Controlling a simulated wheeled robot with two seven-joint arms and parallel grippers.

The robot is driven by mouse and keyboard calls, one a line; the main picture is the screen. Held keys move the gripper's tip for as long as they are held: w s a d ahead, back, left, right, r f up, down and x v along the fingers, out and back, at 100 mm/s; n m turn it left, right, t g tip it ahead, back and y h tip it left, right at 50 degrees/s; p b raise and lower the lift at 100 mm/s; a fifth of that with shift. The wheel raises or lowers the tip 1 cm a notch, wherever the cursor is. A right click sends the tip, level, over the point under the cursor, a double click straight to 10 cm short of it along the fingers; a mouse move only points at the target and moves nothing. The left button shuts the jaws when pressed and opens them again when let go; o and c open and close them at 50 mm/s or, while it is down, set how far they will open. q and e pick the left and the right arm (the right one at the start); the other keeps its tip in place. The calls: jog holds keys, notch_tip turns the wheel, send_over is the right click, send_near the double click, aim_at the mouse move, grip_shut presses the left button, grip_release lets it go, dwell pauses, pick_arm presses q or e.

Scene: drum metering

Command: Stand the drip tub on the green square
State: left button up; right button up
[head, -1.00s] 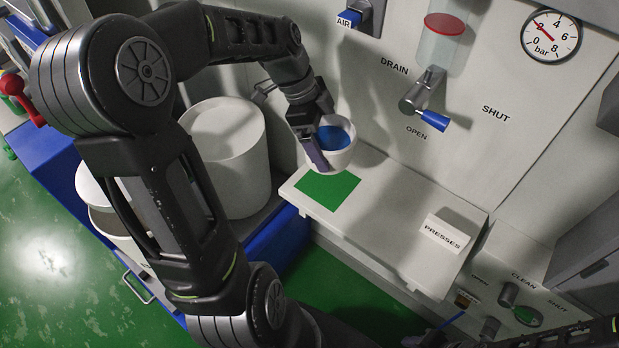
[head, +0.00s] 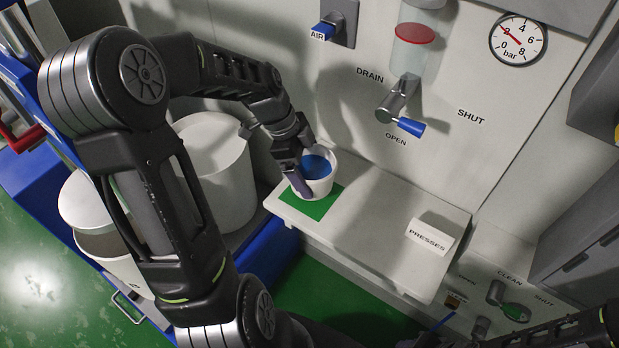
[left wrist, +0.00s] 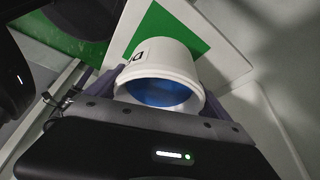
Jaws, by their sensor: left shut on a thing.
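The drip tub (head: 322,180) is a small white tub with blue inside. In the head view it is upright over the back part of the green square (head: 310,207) on the white shelf. My left gripper (head: 303,184) is shut on the tub's wall from the left. In the left wrist view the tub (left wrist: 168,62) sits between the fingers, with the green square (left wrist: 150,32) beyond it. I cannot tell whether the tub's base touches the square. The tub hides part of the square. My right gripper is not clearly seen.
A white block marked PRESSES (head: 430,236) stands at the shelf's right end. The shelf (head: 365,215) is bare between it and the square. A drain valve with a blue handle (head: 410,127) juts from the panel above. Large white drums (head: 215,165) stand left of the shelf.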

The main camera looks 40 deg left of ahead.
aim_at(312, 173)
pick_arm(q)
notch_tip(312, 173, down, 3)
jog(key=shift+f, duration=0.35)
jog(key=shift+f, duration=0.2)
jog(key=o, duration=1.5)
jog(key=shift+r, duration=0.1)
